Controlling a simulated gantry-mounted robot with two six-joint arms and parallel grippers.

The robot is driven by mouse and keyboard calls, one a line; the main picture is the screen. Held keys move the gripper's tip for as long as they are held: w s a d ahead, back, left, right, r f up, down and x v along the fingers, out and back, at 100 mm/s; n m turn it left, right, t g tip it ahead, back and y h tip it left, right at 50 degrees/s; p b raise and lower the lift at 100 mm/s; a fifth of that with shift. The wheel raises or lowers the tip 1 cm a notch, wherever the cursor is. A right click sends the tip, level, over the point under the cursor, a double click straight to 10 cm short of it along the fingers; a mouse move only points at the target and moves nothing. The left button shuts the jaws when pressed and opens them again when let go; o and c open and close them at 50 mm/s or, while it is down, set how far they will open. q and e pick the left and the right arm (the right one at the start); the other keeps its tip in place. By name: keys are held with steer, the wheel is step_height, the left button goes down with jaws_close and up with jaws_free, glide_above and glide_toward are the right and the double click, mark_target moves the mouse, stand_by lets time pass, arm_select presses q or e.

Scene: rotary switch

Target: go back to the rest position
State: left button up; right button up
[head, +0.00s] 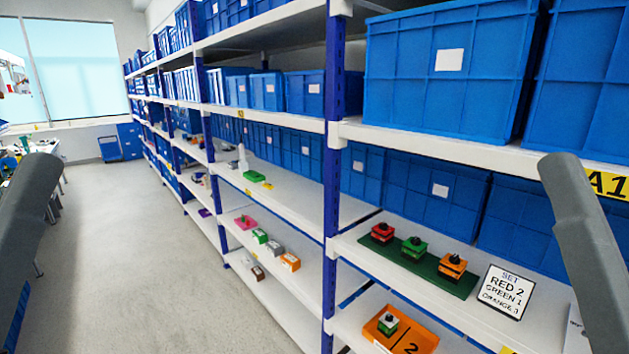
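Three rotary switches stand in a row on a dark green board (428,272) on the shelf at right: a red switch (381,234), a green switch (414,248) and an orange switch (452,267). Each has a black knob; the knob positions are too small to read. A white sign (503,291) beside them reads SET, RED 2, GREEN 1, ORANGE 3. My grey arm links show at the left and right edges, apart from the switches. Neither gripper's fingers can be seen.
An orange tray (418,340) marked 2 holds a small switch on the shelf below. Blue bins (443,65) fill the upper shelves. A blue rack post (336,180) stands left of the switches. The grey floor aisle (130,260) at left is clear.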

step_height(320, 180, up, 32)
steer(key=p, duration=2.8)
steer(key=shift+w+f, duration=0.15)
